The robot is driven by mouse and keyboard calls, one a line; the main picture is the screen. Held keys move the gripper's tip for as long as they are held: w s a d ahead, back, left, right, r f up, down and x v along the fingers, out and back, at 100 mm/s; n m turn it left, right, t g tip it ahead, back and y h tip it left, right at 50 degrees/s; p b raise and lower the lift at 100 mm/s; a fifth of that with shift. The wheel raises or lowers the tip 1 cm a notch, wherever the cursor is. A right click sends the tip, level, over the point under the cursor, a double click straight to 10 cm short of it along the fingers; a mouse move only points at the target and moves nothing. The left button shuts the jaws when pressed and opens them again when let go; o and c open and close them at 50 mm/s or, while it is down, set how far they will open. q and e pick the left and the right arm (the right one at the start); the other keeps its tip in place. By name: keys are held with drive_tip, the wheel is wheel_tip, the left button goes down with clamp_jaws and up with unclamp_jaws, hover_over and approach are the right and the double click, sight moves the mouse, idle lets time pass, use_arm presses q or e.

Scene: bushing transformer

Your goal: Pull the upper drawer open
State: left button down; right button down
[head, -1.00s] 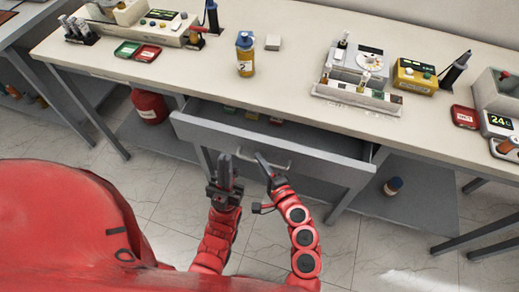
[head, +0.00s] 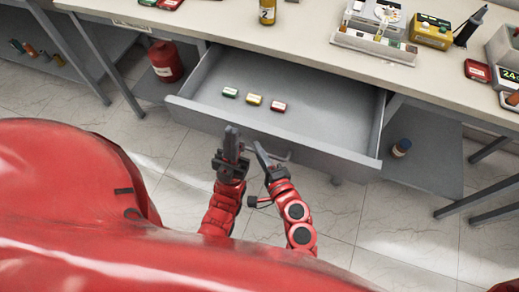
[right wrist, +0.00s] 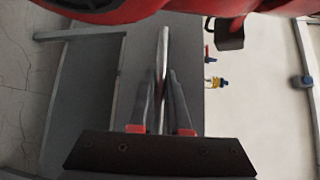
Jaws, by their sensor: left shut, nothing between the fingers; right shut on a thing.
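The upper drawer (head: 330,100) is grey and pulled well out from under the workbench top. Three small blocks lie inside it: green (head: 230,92), yellow (head: 254,100) and red (head: 278,106). My right gripper (head: 263,155) is at the drawer front and shut on the handle (head: 280,157). In the right wrist view the handle bar (right wrist: 162,75) runs between the two fingers of the right gripper (right wrist: 161,95). My left gripper (head: 231,140) is shut and empty, close beside the right one, in front of the drawer front.
A red canister (head: 166,62) stands on the lower shelf at left. A small dark bottle (head: 401,148) is on the shelf at right.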

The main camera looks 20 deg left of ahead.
idle(0.3)
drive_tip(key=c, duration=0.9)
unclamp_jaws()
